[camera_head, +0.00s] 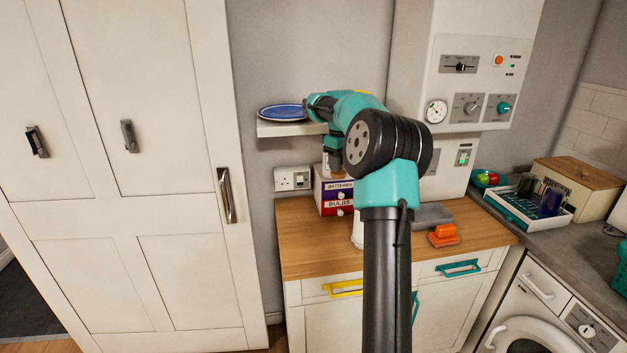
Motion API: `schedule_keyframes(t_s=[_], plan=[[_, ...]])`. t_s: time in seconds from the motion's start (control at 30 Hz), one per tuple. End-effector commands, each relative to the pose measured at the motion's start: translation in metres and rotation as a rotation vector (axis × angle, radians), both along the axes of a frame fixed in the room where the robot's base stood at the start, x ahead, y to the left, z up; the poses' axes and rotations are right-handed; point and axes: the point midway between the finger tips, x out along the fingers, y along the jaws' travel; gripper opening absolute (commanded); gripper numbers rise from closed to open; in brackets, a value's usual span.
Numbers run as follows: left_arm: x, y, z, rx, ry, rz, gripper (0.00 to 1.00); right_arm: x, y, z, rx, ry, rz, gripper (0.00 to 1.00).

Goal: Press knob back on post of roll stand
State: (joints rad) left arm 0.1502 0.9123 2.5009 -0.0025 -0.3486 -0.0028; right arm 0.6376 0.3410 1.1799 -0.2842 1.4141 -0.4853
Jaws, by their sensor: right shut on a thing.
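My right arm comes up from the bottom and bends over to the left. My right gripper (333,160) points down above the labelled drawer box and is shut on a small tan piece that looks like the knob (335,169); the wrist and fingers cover much of it. A white rounded edge, perhaps the paper roll on its stand (357,232), shows on the worktop just left of my forearm. The post cannot be made out behind my arm, so I cannot tell whether the knob touches it. My left gripper is not in view.
The wooden worktop (305,246) is clear at its front left. The drawer box (335,198) marked batteries and bulbs stands at the back. A blue plate (282,112) lies on the shelf (285,130) above. An orange object (443,236) lies right of my forearm.

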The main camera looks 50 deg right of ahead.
Motion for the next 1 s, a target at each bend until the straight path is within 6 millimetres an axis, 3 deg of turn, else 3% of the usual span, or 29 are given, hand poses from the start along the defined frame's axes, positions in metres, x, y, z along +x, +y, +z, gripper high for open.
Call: schedule_keyframes(t_s=[0.2, 0.4, 1.0], plan=[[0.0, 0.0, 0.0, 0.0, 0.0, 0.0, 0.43, -0.057, -0.026, 0.051, -0.002, -0.004, 0.086, 0.13], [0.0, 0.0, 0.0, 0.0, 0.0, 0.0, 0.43, -0.087, -0.035, 0.077, 0.0, -0.002, 0.15, 0.13], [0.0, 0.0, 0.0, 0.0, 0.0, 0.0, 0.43, -0.092, -0.036, 0.078, 0.002, -0.001, 0.163, 0.13]])
